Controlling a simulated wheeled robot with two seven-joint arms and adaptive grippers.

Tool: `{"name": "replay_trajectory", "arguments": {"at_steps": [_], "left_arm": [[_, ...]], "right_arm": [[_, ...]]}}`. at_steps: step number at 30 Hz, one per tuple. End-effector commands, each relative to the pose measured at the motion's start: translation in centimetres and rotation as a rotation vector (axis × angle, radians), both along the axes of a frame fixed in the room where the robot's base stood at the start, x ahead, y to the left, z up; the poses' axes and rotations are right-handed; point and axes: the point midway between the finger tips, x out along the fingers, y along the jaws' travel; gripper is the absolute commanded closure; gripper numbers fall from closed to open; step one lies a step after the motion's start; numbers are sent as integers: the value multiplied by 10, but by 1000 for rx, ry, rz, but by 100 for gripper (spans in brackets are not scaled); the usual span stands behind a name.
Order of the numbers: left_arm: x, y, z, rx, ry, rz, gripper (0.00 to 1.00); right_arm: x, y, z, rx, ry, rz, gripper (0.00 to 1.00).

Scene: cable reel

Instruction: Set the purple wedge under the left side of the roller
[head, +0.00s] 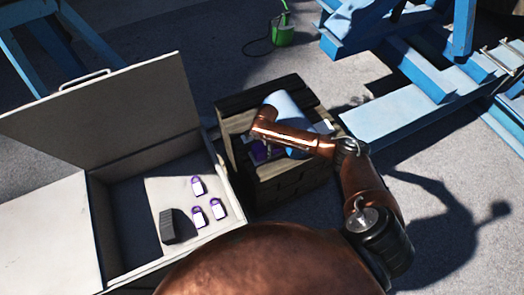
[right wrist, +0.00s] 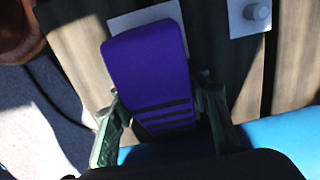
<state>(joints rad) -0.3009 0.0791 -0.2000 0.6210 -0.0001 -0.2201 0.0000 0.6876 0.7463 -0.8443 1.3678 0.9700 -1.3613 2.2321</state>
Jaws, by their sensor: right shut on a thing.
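The purple wedge (right wrist: 148,65) is between the two fingers of my right gripper (right wrist: 165,122), which is shut on it. Dark stripes mark the wedge's near end. In the head view the wedge (head: 261,153) shows as a small purple patch at the wooden stand, left of the roller, partly hidden by my arm. The blue roller (head: 284,104) lies on the stand; its blue surface also shows at the bottom of the right wrist view (right wrist: 285,136). I cannot tell whether the wedge touches the roller or the boards. My left gripper is not in view.
The wooden stand (head: 288,190) has a raised back board. A white plate with a knob (right wrist: 248,14) sits on its boards. Left of it, an open white chest (head: 110,125) holds a dark ribbed block (head: 167,226) and three purple-and-white tags (head: 197,187). Blue steelwork (head: 410,115) stands right.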

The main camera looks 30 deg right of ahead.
Motion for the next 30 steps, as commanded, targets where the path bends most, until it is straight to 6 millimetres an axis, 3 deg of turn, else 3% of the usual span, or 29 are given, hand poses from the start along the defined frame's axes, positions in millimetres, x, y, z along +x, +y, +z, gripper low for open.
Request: {"name": "replay_trajectory", "arguments": {"at_steps": [6, 7, 15, 25, 30], "left_arm": [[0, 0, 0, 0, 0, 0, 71], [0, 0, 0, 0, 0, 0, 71], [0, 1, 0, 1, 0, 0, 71], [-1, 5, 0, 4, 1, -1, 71], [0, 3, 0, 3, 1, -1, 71]], "right_arm": [[1, 0, 1, 1, -2, 0, 100], [1, 0, 1, 1, -2, 0, 56], [0, 0, 0, 0, -1, 0, 37], [-1, 0, 2, 1, 1, 0, 37], [0, -1, 23, 1, -2, 0, 37]]}}
